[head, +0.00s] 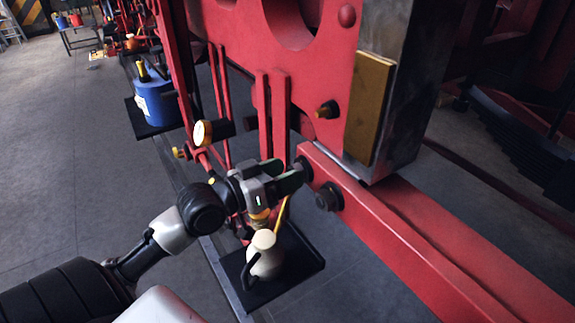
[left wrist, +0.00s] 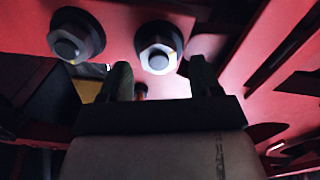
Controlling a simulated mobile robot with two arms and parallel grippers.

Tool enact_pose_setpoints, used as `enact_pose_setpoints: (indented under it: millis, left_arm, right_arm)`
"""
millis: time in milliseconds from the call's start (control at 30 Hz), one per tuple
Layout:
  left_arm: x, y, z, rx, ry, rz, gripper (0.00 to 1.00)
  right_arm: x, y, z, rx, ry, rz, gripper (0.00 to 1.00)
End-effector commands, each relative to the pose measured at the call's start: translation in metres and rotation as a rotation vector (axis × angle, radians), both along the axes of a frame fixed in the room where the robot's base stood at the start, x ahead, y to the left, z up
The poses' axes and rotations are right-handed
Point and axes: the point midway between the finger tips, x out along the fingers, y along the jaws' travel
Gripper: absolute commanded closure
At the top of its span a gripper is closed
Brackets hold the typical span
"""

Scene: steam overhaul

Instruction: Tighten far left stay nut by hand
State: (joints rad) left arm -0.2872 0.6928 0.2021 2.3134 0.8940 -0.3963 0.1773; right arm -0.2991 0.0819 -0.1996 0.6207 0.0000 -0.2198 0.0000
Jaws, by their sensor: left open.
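Two dark hex stay nuts sit on the end of a red beam in the head view. The far left stay nut (head: 304,168) is partly hidden by my left gripper (head: 296,176), whose fingertips are close to it. The nearer nut (head: 327,196) is clear of the gripper. In the left wrist view, a nut with a bright-edged collar (left wrist: 158,48) shows between the open fingers (left wrist: 162,80), and another nut (left wrist: 76,35) lies left of them. I cannot tell whether the fingers touch the nut. My right gripper is not in view.
The red beam (head: 440,250) runs to the lower right beneath a steel block (head: 405,90). A cream jug (head: 265,255) stands on a black tray (head: 311,262) just below the gripper. A blue can (head: 155,100) is on another tray. Grey floor is open at left.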

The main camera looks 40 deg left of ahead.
Motion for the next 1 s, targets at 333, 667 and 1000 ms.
enact_pose_setpoints:
  millis: [333, 667, 1000]
  left_arm:
    - [0.0107, -0.0051, -0.0003, 0.002, 0.001, -0.001, 0.36]
    - [0.0104, -0.005, -0.0003, 0.001, 0.0, -0.001, 0.67]
    - [0.0103, -0.005, -0.0002, 0.015, -0.005, -0.001, 0.86]
  right_arm:
    - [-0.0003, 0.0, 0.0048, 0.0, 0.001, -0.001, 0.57]
    - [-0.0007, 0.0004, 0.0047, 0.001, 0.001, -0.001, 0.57]
    - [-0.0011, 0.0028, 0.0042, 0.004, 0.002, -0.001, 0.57]
